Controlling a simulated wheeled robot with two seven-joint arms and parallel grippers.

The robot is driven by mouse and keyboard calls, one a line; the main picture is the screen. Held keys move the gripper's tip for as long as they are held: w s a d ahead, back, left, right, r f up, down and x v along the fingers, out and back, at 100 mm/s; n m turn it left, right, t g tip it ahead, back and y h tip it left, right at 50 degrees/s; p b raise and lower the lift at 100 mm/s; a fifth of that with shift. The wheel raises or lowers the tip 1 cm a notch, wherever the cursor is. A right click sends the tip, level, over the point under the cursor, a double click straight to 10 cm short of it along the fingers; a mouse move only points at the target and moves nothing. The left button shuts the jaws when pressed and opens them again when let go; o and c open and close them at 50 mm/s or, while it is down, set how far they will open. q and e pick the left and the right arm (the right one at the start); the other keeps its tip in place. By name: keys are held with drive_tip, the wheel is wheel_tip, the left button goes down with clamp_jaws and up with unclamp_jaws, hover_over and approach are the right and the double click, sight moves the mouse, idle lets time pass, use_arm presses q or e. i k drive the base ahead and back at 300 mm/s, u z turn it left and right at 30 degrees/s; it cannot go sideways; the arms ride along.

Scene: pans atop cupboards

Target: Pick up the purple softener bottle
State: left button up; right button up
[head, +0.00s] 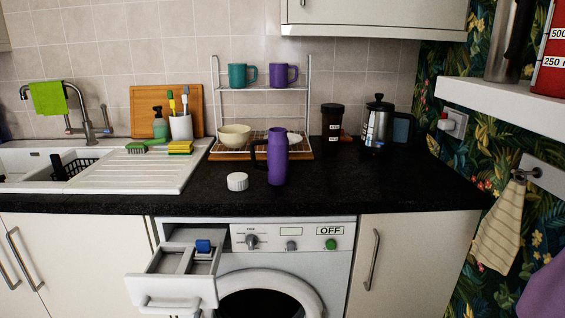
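The purple softener bottle (278,158) stands upright on the black worktop (370,186), near its front edge and above the washing machine. It has a handle on its left side and its top looks uncapped. A white ribbed cap (237,181) lies on the worktop just left of the bottle. Neither of my grippers shows in the head view.
The washing machine's detergent drawer (172,287) is pulled out below the worktop. A wire rack (262,90) with a bowl (234,135) and mugs stands behind the bottle. A dark jar (332,122) and a French press (378,121) stand back right. The worktop right of the bottle is clear.

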sight(277, 142)
drive_tip(key=z, duration=1)
drive_tip(key=i, duration=0.6)
drive_tip(key=u, duration=1)
